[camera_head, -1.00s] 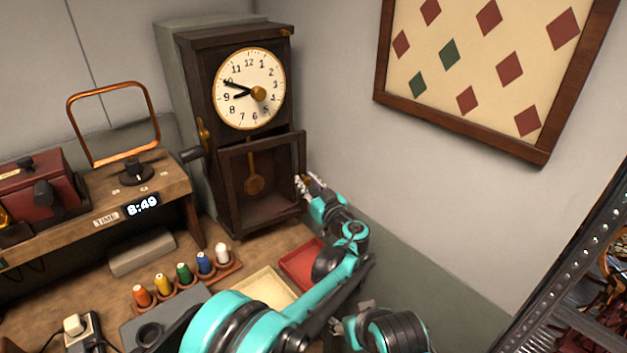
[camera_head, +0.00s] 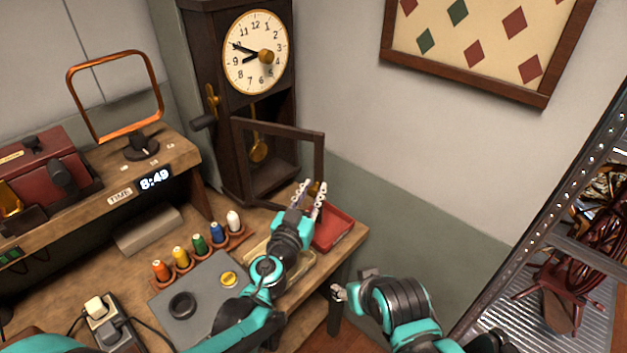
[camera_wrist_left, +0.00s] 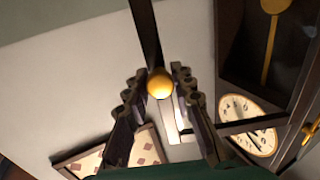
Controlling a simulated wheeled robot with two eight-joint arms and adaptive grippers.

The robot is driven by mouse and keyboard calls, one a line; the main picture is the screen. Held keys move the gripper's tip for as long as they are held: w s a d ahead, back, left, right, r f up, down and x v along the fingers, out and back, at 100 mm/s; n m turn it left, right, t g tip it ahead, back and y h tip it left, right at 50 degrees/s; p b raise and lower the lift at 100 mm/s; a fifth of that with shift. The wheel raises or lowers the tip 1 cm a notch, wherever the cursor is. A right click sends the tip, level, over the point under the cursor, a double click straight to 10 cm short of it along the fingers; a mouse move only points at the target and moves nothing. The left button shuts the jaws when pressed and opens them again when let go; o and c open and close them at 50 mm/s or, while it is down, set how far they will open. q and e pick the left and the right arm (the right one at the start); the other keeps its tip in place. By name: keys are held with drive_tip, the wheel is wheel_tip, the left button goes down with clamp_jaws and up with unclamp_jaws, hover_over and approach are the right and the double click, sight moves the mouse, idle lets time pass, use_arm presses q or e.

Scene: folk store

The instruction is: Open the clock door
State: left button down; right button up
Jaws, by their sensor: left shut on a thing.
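The tall dark wooden clock (camera_head: 216,60) stands at the back with its round dial (camera_head: 257,35). Its lower door (camera_head: 319,155), a dark frame, stands swung out from the case, hinged on its left side. The brass pendulum (camera_head: 259,149) shows inside. My left gripper (camera_head: 310,187) is shut on the brass door knob (camera_head: 316,188) at the door's free edge. In the left wrist view the round knob (camera_wrist_left: 160,83) sits between the two fingers. My right gripper (camera_head: 340,292) is low, beyond the table's front edge; its jaws are unclear.
A shelf with a digital display (camera_head: 155,179) stands left. A metal rack (camera_head: 545,210) is at the right.

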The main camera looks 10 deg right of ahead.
use_arm(q)
drive_tip(key=s+a+m+g+h, duration=0.4)
drive_tip(key=s+a+g+h, duration=0.1)
drive_tip(key=a, duration=0.2)
drive_tip(key=shift+s+a+m, duration=0.15)
drive_tip(key=shift+s+m, duration=0.15)
drive_tip(key=shift+m, duration=0.1)
drive_tip(key=c, duration=1.3)
unclamp_jaws()
drive_tip(key=v, duration=1.2)
